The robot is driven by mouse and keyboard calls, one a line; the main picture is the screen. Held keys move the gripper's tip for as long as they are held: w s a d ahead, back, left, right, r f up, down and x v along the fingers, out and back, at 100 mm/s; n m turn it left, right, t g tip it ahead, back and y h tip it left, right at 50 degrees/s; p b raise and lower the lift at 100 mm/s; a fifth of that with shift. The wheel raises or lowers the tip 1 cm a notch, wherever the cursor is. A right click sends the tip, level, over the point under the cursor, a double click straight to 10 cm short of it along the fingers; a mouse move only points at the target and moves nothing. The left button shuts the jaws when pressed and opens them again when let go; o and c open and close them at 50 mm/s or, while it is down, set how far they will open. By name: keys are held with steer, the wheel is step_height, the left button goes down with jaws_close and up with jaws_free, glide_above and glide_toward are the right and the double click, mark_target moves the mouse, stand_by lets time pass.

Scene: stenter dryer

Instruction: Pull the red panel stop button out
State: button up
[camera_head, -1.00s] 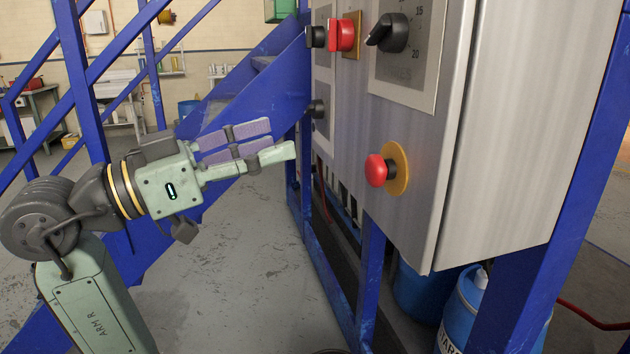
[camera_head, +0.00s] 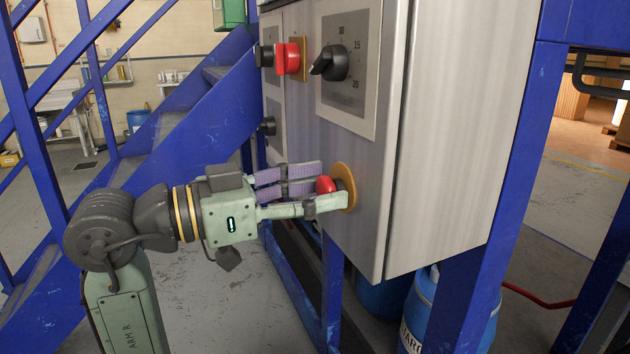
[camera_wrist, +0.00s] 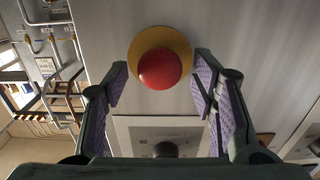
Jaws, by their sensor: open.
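The red panel stop button (camera_head: 326,185) is a round mushroom head on a yellow disc (camera_head: 345,187), low on the grey cabinet front. In the wrist view the red button (camera_wrist: 160,69) sits ahead of my fingers, near the top middle. My gripper (camera_head: 322,189) is at the panel with its fingers on either side of the button. In the wrist view my gripper (camera_wrist: 158,82) is open, with purple-padded fingers left and right of the button and gaps on both sides. The near finger hides the button's lower part in the head view.
Above the button are a black rotary dial (camera_head: 330,64), a red switch (camera_head: 288,58) and a black knob (camera_head: 265,57). A blue stair frame (camera_head: 190,120) stands left behind my arm. Blue drums (camera_head: 425,310) stand below the cabinet.

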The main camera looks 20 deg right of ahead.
steer(key=shift+d, duration=0.1)
steer(key=shift+c, duration=0.2)
jaws_close()
stand_by(0.5)
